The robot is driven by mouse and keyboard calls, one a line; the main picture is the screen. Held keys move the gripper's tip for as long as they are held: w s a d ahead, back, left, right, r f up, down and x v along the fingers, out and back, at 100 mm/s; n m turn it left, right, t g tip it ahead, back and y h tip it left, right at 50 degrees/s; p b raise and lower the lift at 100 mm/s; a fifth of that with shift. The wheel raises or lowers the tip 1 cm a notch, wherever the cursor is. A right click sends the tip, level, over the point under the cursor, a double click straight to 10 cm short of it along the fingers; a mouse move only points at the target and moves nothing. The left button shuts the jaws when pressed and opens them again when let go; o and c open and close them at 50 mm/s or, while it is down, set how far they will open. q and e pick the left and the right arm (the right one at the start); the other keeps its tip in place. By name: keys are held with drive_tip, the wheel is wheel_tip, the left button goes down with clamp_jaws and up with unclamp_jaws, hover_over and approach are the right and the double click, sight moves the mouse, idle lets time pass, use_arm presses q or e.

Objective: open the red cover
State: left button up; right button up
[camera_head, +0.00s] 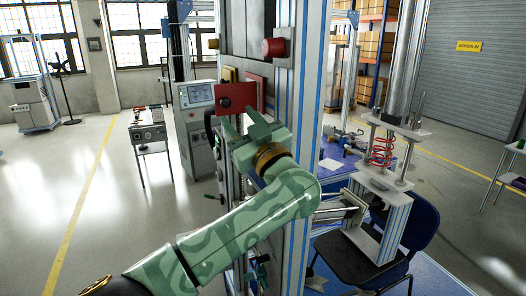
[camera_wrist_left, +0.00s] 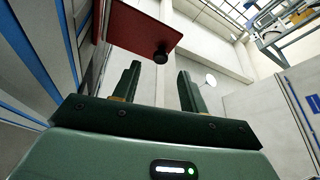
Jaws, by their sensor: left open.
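The red cover (camera_head: 243,96) is a flat plate on the side of the blue-and-grey machine frame, with a black knob (camera_head: 225,102) on its face. In the left wrist view the red cover (camera_wrist_left: 140,30) juts out from a red edge beside the frame, and the black knob (camera_wrist_left: 160,55) hangs near its corner. How far it stands ajar is hard to tell. My left gripper (camera_head: 238,122) is just below the cover. In the wrist view its two fingers (camera_wrist_left: 159,88) are apart and empty, with the knob beyond the gap between them. My right gripper is not in view.
A red button (camera_head: 274,47) sits above the cover. The machine's upright post (camera_head: 303,110) stands close to the right of my left arm.

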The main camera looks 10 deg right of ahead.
use_arm(q)
drive_tip(key=v, duration=1.1)
drive_tip(key=shift+s, duration=0.2)
drive_tip(key=shift+d, duration=0.1)
